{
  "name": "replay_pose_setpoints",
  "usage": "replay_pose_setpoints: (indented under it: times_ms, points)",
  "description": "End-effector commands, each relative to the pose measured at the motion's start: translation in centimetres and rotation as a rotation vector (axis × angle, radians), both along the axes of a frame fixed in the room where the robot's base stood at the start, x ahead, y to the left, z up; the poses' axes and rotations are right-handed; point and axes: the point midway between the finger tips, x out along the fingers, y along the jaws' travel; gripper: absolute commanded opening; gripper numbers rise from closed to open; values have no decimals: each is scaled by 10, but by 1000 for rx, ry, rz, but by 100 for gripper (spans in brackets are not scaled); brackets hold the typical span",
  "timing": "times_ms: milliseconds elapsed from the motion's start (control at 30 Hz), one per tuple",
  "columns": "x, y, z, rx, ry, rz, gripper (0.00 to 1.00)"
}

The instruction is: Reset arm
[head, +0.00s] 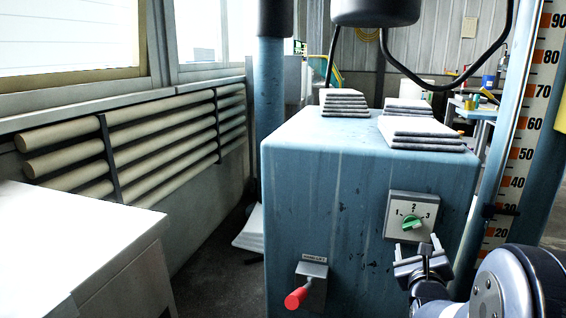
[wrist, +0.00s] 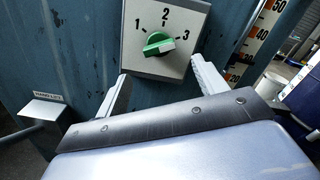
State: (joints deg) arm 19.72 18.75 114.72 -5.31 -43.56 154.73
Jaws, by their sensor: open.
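My gripper (head: 424,258) is in front of the blue machine body (head: 330,190), just below the dial plate, in the head view. In the wrist view my gripper (wrist: 160,92) has its two fingers spread wide, with nothing between them. The green rotary dial (head: 411,222) sits on a pale plate marked 1, 2 and 3, and it also shows in the wrist view (wrist: 158,44). The fingertips reach the lower edge of the plate in the picture, and the dial appears beyond them. I cannot tell whether they touch the plate.
A red-knobbed lever (head: 296,298) sticks out of the machine's lower front. Stacks of grey cloths (head: 428,134) lie on top. A height scale (head: 520,150) stands at right. A white table (head: 80,240) is at left, with dark floor between it and the machine.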

Motion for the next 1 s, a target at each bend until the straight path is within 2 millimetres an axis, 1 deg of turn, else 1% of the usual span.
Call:
replay_pose_setpoints:
  times_ms: [33,100,400,433,1000]
  points:
    - [10,-3,-2,0,-2,1,67]
    - [21,-6,-2,0,-2,1,67]
    - [69,-19,-2,0,-1,0,67]
    - [71,-20,0,-9,1,1,67]
    - [68,-21,3,-469,135,1,67]
